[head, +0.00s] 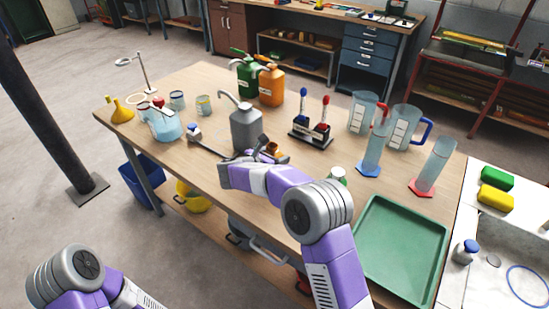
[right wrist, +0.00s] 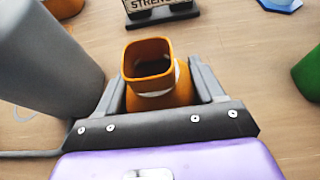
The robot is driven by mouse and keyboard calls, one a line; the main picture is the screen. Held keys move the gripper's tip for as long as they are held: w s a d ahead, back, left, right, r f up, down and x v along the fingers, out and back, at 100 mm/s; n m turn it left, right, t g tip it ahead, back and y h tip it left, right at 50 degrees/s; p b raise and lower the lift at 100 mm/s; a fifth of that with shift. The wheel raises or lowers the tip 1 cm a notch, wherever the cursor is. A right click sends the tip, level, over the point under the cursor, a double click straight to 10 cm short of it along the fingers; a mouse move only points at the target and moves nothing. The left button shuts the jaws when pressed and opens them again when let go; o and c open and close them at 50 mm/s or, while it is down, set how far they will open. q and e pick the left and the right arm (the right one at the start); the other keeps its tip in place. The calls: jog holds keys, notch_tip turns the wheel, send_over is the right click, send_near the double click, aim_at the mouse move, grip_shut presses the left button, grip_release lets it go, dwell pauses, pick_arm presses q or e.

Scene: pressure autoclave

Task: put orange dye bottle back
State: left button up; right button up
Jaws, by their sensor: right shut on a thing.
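My right gripper (head: 264,152) is low over the middle of the wooden table, just in front of the grey jug (head: 245,130). In the right wrist view, its two fingers (right wrist: 160,92) are shut on the orange dye bottle (right wrist: 148,62), one on each side. The bottle has a square open mouth with a dark inside, and a pale band shows below the rim. Its base is hidden, so I cannot tell whether it touches the table. A second orange object (right wrist: 64,7) shows at the top left of that view. My left gripper is out of view.
The grey jug (right wrist: 45,60) stands close on the left in the wrist view. A marker stand (head: 311,138) is behind the gripper to the right. Orange (head: 271,86) and green jugs stand behind.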

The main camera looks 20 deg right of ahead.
jog(key=o, duration=1.3)
jog(key=shift+c, duration=0.2)
jog(key=shift+s+a+r, duration=0.1)
jog(key=shift+a+r, duration=0.1)
jog(key=p+v, duration=0.2)
jog(key=v, duration=0.9)
jog(key=shift+s+p, duration=0.2)
jog(key=shift+p, duration=0.15)
jog(key=shift+a, duration=0.15)
